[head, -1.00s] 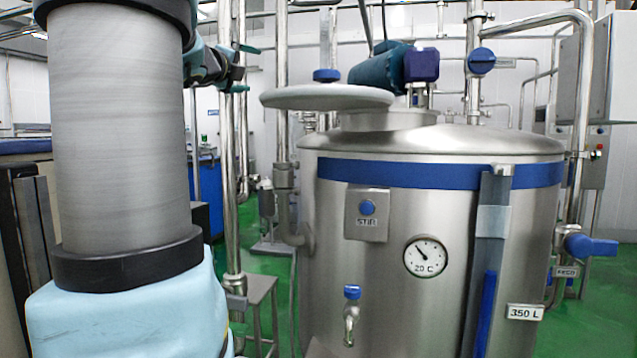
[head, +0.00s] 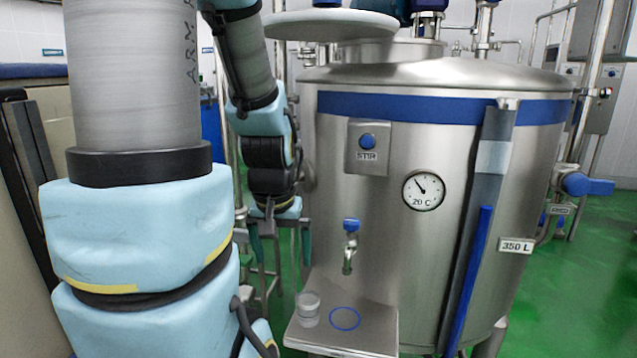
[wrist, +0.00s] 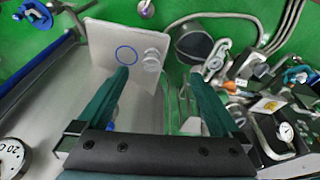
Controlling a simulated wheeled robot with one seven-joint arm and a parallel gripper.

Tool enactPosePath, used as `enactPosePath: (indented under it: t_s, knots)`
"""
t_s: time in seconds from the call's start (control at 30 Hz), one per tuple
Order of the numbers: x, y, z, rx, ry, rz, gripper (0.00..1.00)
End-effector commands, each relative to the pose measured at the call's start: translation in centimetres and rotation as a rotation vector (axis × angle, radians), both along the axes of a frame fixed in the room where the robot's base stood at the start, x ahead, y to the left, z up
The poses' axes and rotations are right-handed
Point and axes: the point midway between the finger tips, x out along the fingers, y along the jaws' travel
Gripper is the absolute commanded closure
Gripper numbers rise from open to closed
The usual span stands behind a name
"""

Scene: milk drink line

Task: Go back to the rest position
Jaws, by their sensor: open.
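My gripper (head: 281,262) hangs fingers down to the left of the steel tank (head: 400,265) in the head view. Its two dark green fingers are apart with nothing between them. In the wrist view my gripper (wrist: 160,76) is also open and empty. A clear cup (head: 308,310) stands on the left part of the steel shelf (head: 365,345) under the tank's tap, beside a blue ring mark (head: 345,318). The cup (wrist: 152,60) also shows in the wrist view, beyond the fingers and not touching them as far as I can tell.
The tank has a small tap (head: 349,245) with a blue handle, a STIR button (head: 367,141) and a dial (head: 423,191). A round lid (head: 330,25) juts out at the upper left. A blue-handled valve (head: 588,185) is at the right. Green floor (head: 545,300) is open there.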

Motion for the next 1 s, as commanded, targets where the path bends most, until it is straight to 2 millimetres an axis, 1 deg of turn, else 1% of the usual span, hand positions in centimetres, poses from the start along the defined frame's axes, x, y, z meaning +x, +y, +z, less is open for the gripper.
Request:
enactPosePath:
  t_s: [0.03,0.1,0.4,0.5,0.6,1.0]
  knots:
    - [-0.6,-0.1,-1.7,-0.003,0.020,0.010,0.00]
    - [-0.6,-0.1,-3.2,-0.002,0.025,0.007,0.00]
    - [-1.5,-0.1,-9.4,0.003,0.073,0.003,0.00]
    - [-1.7,-0.1,-10.7,0.004,0.086,0.003,0.00]
    - [-1.9,-0.2,-11.1,0.005,0.093,0.003,0.00]
    - [-1.9,-0.1,-11.0,0.005,0.094,0.002,0.00]
